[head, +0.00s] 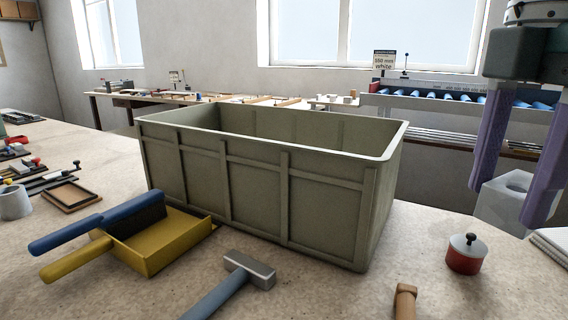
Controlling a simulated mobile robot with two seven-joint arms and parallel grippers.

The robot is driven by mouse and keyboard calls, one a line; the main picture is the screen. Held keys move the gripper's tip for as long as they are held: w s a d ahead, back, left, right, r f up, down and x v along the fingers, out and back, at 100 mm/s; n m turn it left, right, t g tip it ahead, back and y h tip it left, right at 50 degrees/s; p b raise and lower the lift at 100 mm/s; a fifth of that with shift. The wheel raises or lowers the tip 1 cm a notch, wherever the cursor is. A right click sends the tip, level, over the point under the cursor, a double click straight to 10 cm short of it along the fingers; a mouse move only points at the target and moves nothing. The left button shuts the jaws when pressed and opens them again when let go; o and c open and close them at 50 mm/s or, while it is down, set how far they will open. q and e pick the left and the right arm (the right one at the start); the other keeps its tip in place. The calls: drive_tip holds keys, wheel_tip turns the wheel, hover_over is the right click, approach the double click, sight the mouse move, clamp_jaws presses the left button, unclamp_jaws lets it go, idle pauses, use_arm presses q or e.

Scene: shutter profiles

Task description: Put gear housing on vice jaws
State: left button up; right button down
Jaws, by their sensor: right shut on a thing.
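My right gripper (504,208) comes down at the right edge, its two purple fingers pointing down. It is shut on the gear housing (496,211), a pale grey block with a round hole in its top. The fingers stand on either side of it and hide part of it. The housing is at the right side of the bench; I cannot tell whether it touches the surface. I cannot make out the vice jaws in this view. My left gripper is not in view.
A big olive crate (255,195) fills the middle of the bench. A red lidded pot (466,254) stands below the housing. A hammer (250,270), a yellow dustpan (165,245) with a blue brush (95,229), and a wooden handle (405,302) lie in front. A notebook (552,246) lies far right.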

drive_tip(key=s+a+r+m+p, duration=0.1)
drive_tip(key=s+r+m+p, duration=0.2)
drive_tip(key=r+p, duration=1.2)
drive_tip(key=s+a+r+m+p, duration=0.2)
drive_tip(key=r+m+p, duration=0.7)
drive_tip(key=r+p, duration=0.6)
drive_tip(key=s+a+r+m+p, duration=0.1)
drive_tip(key=s+r+m+p, duration=0.4)
drive_tip(key=r+p, duration=1.1)
drive_tip(key=shift+a+r+m, duration=0.35)
drive_tip(key=shift+r+m, duration=0.15)
drive_tip(key=shift+r, duration=0.25)
